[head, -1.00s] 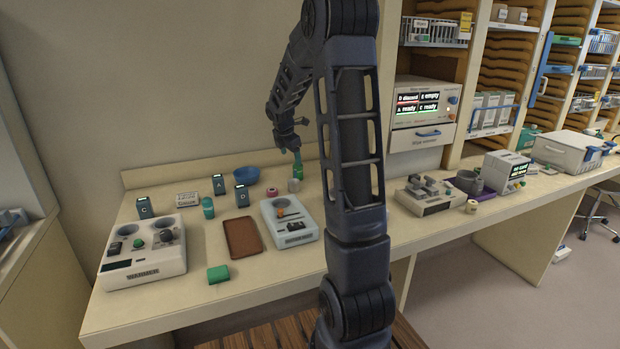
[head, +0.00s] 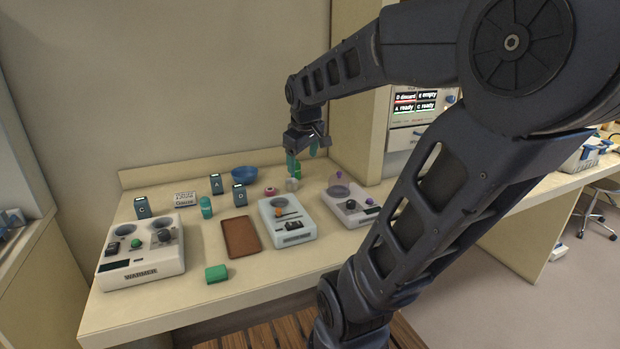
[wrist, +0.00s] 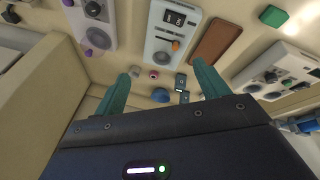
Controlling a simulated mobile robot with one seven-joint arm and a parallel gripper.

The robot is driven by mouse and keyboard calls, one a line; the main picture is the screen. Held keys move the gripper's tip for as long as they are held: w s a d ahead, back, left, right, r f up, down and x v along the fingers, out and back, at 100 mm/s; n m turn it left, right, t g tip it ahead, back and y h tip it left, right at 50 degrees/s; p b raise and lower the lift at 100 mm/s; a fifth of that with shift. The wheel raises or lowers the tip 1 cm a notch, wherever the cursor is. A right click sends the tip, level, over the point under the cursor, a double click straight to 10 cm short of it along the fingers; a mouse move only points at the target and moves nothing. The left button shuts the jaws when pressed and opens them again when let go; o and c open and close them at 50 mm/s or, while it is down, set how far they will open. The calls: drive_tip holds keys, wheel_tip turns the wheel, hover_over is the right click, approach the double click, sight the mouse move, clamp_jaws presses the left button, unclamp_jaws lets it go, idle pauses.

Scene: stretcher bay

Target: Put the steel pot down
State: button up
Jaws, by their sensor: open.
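A small grey metal pot, which looks like the steel pot (head: 292,184), stands on the bench towards the back. It also shows small in the wrist view (wrist: 135,72), near the tip of the left finger. My gripper (head: 302,161) is above and beside the pot in the head view, with its teal fingers apart. In the wrist view my gripper (wrist: 162,82) is open, with nothing held between the fingers. The pot appears upright and apart from the fingers.
A pink-red roll (head: 271,191) and a blue bowl (head: 244,172) are near the pot. A device with a clear dome (head: 340,188) stands to its right and a white device with an orange knob (head: 288,232) in front. A brown tray (head: 241,237) lies left of that.

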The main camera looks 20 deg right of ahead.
drive_tip(key=s+a+f+m+y, duration=0.1)
drive_tip(key=s+a+m, duration=0.1)
drive_tip(key=s+m, duration=0.3)
drive_tip(key=s, duration=0.4)
drive_tip(key=shift+s+f, duration=0.3)
drive_tip(key=shift+s, duration=0.1)
